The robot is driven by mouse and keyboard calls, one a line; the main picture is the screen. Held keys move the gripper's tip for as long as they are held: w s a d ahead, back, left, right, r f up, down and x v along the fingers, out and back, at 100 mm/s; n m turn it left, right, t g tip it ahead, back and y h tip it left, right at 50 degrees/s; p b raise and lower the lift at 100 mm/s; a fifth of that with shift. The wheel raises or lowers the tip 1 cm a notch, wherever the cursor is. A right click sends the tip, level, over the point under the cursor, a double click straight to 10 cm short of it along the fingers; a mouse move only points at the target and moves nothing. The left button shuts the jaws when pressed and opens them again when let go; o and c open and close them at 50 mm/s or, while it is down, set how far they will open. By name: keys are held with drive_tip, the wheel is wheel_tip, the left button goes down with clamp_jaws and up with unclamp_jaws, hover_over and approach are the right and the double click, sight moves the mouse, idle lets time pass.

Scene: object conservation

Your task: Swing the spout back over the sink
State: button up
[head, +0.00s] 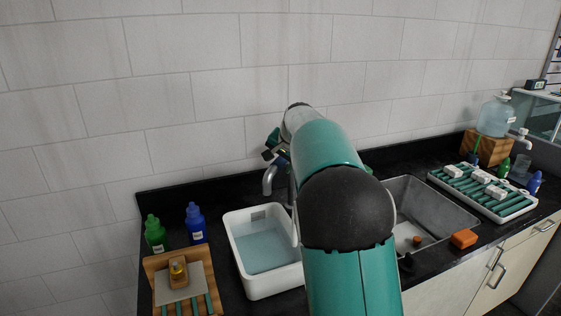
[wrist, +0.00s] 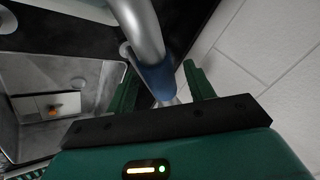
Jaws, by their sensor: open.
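The metal spout (head: 268,182) curves down at the back edge of the white tub (head: 240,255), left of the sink (head: 440,205). In the wrist view the spout (wrist: 137,25) is a grey pipe with a blue sleeve (wrist: 158,80). My gripper (wrist: 162,82) is open, with one green finger on each side of the pipe; contact cannot be told. The sink shows at the left of the wrist view (wrist: 85,75).
The tub holds water. Green (head: 155,233) and blue (head: 196,223) bottles stand left, behind a wooden tray (head: 158,262). An orange block (head: 464,239) sits on the sink's front rim. A rack (head: 515,208) and a water jug (head: 494,117) stand right. The tiled wall (head: 190,95) is close behind.

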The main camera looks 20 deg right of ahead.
drive_tip(key=shift+s+r, duration=0.1)
drive_tip(key=shift+s, duration=0.05)
drive_tip(key=shift+c, duration=0.8)
clamp_jaws()
drive_tip(key=shift+d, duration=0.1)
drive_tip(key=s+d+n+g+y, duration=0.1)
drive_tip(key=s+d+n+y, duration=0.2)
drive_tip(key=d+n, duration=0.2)
drive_tip(key=shift+d+n+y, duration=0.3)
drive_tip(key=shift+d+n, duration=0.1)
drive_tip(key=shift+n, duration=0.2)
drive_tip(key=shift+o, duration=0.8)
unclamp_jaws()
